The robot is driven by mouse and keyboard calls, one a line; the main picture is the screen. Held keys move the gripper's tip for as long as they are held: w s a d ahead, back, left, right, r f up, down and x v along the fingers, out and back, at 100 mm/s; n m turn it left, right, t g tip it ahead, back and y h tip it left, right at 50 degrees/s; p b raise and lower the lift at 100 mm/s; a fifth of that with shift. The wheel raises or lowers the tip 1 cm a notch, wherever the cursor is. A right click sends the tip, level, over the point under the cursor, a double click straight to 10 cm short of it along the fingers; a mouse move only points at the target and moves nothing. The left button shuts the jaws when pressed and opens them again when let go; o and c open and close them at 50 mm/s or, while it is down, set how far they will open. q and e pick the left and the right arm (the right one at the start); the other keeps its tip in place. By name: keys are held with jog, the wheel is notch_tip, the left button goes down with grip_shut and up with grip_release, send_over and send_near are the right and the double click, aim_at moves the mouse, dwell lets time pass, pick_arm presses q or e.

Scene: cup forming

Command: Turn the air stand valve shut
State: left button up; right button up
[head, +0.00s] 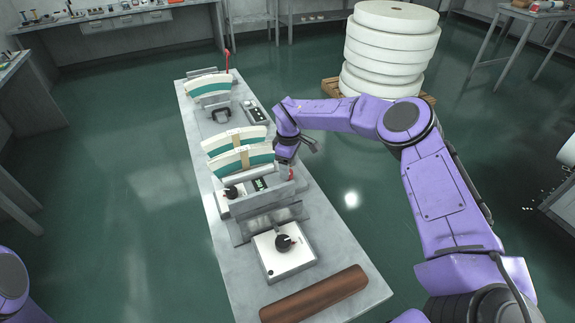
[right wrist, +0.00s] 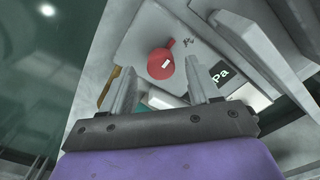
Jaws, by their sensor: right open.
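The air stand valve is a round red handle (right wrist: 161,64) with a small pale label and a short tab, on a grey plate in the right wrist view. In the head view only a small red piece (head: 291,174) shows beneath my right gripper (head: 287,160). In the right wrist view the two fingers of my right gripper (right wrist: 160,68) are apart, with the red handle showing between and beyond their tips. I cannot tell whether either finger touches it. My left gripper is not in view.
Beside the handle is a dark display marked "Pa" (right wrist: 220,74). The long grey bench (head: 235,285) carries curved white-and-green pieces (head: 238,160), a box with a black knob (head: 284,244) and a brown roll (head: 315,294). Stacked white rolls (head: 390,50) stand behind my right arm.

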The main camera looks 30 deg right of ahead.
jog(key=shift+a+f, duration=0.1)
jog(key=shift+f, duration=0.85)
jog(key=c, duration=1)
jog(key=shift+c, duration=0.2)
